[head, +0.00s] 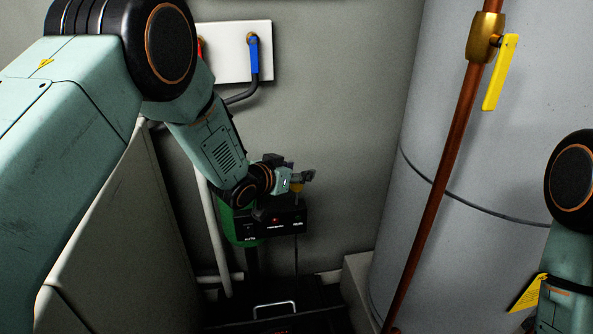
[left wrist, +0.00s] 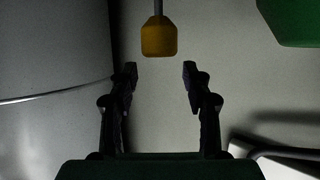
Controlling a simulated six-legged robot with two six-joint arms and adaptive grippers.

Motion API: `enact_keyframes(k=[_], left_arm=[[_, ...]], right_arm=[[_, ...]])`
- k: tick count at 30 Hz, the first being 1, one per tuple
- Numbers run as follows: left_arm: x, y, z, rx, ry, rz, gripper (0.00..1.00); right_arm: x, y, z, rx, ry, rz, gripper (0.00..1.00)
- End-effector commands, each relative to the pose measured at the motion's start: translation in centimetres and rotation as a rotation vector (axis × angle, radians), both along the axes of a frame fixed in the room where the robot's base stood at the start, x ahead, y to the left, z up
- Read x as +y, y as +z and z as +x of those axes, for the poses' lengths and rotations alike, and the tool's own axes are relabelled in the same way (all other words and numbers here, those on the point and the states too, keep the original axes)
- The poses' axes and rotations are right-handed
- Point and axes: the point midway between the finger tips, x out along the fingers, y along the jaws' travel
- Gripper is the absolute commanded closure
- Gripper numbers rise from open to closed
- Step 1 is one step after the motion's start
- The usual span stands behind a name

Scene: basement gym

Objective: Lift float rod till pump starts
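The float rod's yellow knob (head: 297,187) shows in the head view, and the thin rod (head: 296,252) runs down from it towards the dark floor unit. My left gripper (head: 307,176) is at the knob, partly hiding it. In the left wrist view, which looks upside down, the knob (left wrist: 159,36) and grey rod (left wrist: 158,7) appear just beyond the tips of my open left gripper (left wrist: 159,75), centred between them and untouched. The green pump (head: 240,230) stands behind a black control box (head: 275,222) with a red light. My right gripper is out of view.
A grey tank (head: 470,190) and copper pipe (head: 440,180) with a yellow valve lever (head: 500,72) stand right. A grey cabinet (head: 115,240) stands left. A white panel (head: 222,50) carries a blue lever (head: 253,55). A handled black lid (head: 275,308) is below.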

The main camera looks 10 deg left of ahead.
Motion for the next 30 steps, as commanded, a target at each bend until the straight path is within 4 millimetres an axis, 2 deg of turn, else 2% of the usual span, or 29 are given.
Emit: enact_keyframes(k=[10,14,30], left_arm=[[0.1,0.1,-0.1,-0.001,0.0,0.0,0.46],[0.4,0.5,-0.9,0.0,0.001,0.0,0.46],[3.6,3.9,-8.5,0.0,0.003,-0.003,0.46]], right_arm=[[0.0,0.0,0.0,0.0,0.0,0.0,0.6],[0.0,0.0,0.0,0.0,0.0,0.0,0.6],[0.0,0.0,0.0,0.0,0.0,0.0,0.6]])
